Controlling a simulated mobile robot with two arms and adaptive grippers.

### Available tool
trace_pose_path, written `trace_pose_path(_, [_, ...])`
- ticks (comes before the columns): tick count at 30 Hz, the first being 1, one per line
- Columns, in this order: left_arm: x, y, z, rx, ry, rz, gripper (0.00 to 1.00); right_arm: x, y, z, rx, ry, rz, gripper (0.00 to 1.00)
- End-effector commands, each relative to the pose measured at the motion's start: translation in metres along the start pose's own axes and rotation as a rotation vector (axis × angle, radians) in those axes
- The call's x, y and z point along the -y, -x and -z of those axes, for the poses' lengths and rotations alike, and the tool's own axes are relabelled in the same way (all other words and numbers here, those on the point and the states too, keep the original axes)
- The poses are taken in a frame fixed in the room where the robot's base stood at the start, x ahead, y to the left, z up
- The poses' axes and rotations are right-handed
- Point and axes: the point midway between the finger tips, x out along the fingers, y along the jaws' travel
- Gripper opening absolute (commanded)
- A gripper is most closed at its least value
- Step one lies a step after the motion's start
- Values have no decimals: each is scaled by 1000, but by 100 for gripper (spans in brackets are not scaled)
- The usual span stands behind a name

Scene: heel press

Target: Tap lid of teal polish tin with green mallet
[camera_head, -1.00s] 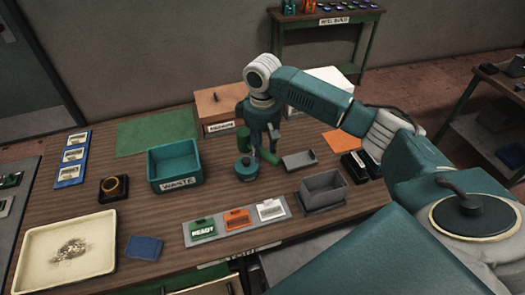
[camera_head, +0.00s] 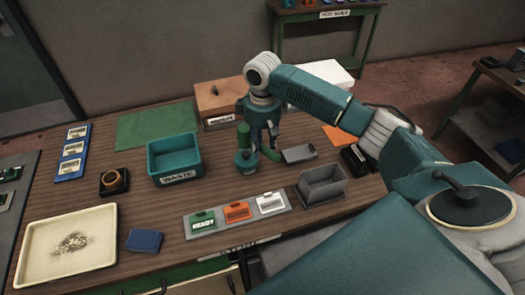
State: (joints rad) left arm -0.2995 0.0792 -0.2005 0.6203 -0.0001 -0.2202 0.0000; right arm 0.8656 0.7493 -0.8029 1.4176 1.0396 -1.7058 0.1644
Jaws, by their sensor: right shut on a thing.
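The teal polish tin (camera_head: 246,164) stands on the wooden table, right of the waste bin. My right gripper (camera_head: 266,146) points down just behind and to the right of it, shut on the green mallet (camera_head: 243,135). One green cylindrical part of the mallet shows right above the tin, and another green part shows below the fingers, right of the tin. The mallet's middle is hidden by the gripper. The green part looks very near the tin's lid; I cannot tell whether they touch. My left gripper is out of view.
The teal waste bin (camera_head: 173,179) stands to the left. A grey tray (camera_head: 299,153) and a grey open box (camera_head: 322,194) are to the right. A strip with green, orange and white cards (camera_head: 237,216) lies in front. A green mat (camera_head: 155,129) lies at the back left.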

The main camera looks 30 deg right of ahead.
Motion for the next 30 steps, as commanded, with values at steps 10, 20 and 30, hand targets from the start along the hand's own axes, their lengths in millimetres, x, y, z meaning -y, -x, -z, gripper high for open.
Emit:
trace_pose_path(10, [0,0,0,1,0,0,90,0,8,1,-3,0,1,0])
trace_pose_path(20, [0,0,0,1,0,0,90,0,40,1,-5,1,0,0])
trace_pose_path(30, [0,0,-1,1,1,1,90,0,57,0,-2,1,0,0])
